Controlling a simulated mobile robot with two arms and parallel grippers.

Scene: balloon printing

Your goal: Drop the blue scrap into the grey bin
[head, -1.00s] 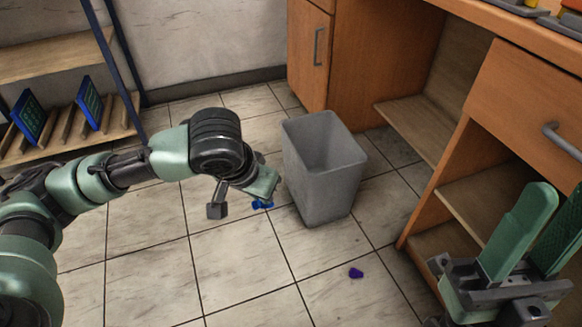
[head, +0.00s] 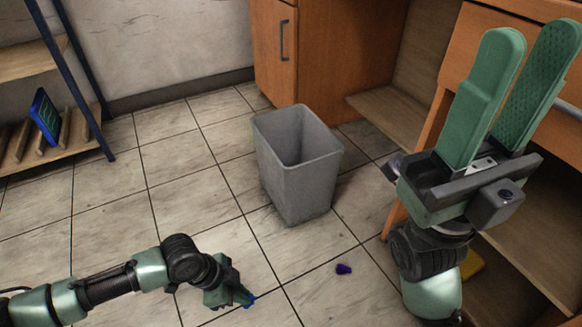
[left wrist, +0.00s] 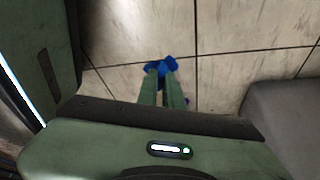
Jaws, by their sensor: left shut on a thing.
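The blue scrap (head: 249,301) is small and crumpled. It is pinched at the fingertips of my left gripper (head: 240,294), low over the floor in front of the bin. In the left wrist view the blue scrap (left wrist: 168,64) shows at the tips of the two nearly closed green fingers (left wrist: 161,77). The grey bin (head: 310,185) stands upright and open-topped on the tiles, beyond my left gripper and apart from it. Its side (left wrist: 285,115) also shows at the right of the left wrist view. My right gripper (head: 532,42) points up with its fingers apart and empty.
A purple scrap (head: 343,269) lies on the floor in front of the bin. A wooden cabinet and desk (head: 335,40) stand behind and to the right. A shelf (head: 75,130) stands at the left. The tiled floor left of the bin is clear.

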